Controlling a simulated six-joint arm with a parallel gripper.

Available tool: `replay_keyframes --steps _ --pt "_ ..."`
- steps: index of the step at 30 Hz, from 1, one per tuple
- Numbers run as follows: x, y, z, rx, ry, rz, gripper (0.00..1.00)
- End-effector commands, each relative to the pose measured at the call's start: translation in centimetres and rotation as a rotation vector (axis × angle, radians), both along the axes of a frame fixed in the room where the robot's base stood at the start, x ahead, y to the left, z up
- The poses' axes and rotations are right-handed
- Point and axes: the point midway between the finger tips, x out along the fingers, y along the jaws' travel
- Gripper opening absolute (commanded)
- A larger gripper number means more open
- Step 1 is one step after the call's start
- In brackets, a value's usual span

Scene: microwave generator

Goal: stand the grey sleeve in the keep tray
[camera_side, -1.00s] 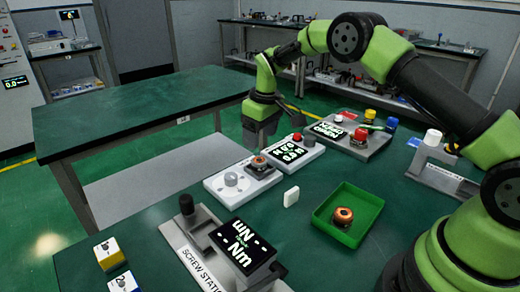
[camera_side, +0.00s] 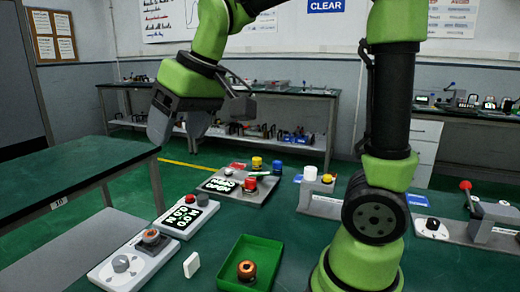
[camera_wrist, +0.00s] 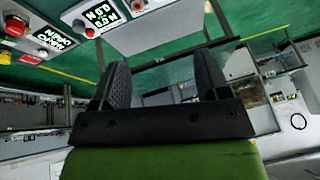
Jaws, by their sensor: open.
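My gripper (camera_side: 180,122) is open and empty, raised high above the left part of the bench. Its two dark fingers also show apart in the wrist view (camera_wrist: 163,78). A green tray (camera_side: 272,243), which may be the keep tray, lies on the bench with a copper-coloured ring (camera_side: 246,270) in it. A small grey cylinder (camera_side: 203,199) stands beside a red button on a white panel. I cannot tell whether this is the grey sleeve or a part of the panel.
A white panel with a dial (camera_side: 121,264) carries another copper ring (camera_side: 151,236). A thin white plate (camera_side: 191,264) stands near the tray. Behind are a display box with red and yellow knobs (camera_side: 235,188) and a grey stand with a white cap (camera_side: 310,174).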

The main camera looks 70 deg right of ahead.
Motion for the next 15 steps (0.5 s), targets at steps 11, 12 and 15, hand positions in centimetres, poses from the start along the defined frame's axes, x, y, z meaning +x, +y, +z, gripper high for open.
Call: replay_keyframes --steps 11,12,15 --pt "-12.5 1.6 -0.5 0.154 -0.155 -0.163 0.69" --pt "-13.0 1.6 -0.8 0.162 -0.161 -0.172 0.69" --pt "-13.7 1.7 -1.2 0.176 -0.171 -0.184 0.74"
